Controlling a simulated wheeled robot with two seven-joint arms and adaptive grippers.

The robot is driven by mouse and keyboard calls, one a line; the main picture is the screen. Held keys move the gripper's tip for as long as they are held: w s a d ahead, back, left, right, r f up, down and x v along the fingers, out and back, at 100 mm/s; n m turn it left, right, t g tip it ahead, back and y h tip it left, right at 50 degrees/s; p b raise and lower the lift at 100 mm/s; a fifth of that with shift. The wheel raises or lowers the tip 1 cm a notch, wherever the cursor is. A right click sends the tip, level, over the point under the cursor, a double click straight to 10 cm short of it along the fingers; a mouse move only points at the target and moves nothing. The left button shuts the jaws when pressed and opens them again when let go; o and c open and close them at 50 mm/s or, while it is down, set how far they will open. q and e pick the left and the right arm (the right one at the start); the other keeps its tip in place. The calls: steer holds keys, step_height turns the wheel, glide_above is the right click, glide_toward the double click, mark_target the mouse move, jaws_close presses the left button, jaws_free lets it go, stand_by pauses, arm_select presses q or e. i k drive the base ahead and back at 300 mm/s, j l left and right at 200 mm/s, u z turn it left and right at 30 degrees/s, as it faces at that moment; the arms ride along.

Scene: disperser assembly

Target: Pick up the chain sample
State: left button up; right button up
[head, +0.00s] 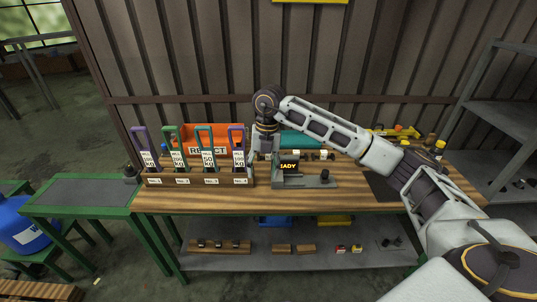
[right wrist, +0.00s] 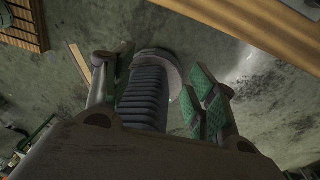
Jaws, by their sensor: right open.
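I cannot pick out the chain sample for certain. Four coloured loops with kg labels stand upright in a wooden rack (head: 200,182): a purple loop (head: 143,150), a green loop (head: 174,145), a teal loop (head: 206,147) and another purple loop (head: 237,148). My right gripper (head: 264,150) points down over the bench, just right of the rack. In the right wrist view my right gripper (right wrist: 160,95) has its green-padded fingers apart. A grey ribbed cylinder (right wrist: 142,98) with a round end shows between them; I cannot tell what it is. My left gripper is not in view.
A grey device (head: 310,181) with a lit display stands on the wooden bench (head: 225,200), close to my right gripper. An orange box (head: 205,131) is behind the rack. Small parts lie on the lower shelf (head: 345,263). A green side table (head: 85,197) stands at left.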

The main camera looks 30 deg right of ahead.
mark_target(267, 157)
steer(key=i+l, duration=0.4)
steer(key=i, duration=0.15)
steer(key=i+l, duration=0.4)
steer(key=i, duration=0.15)
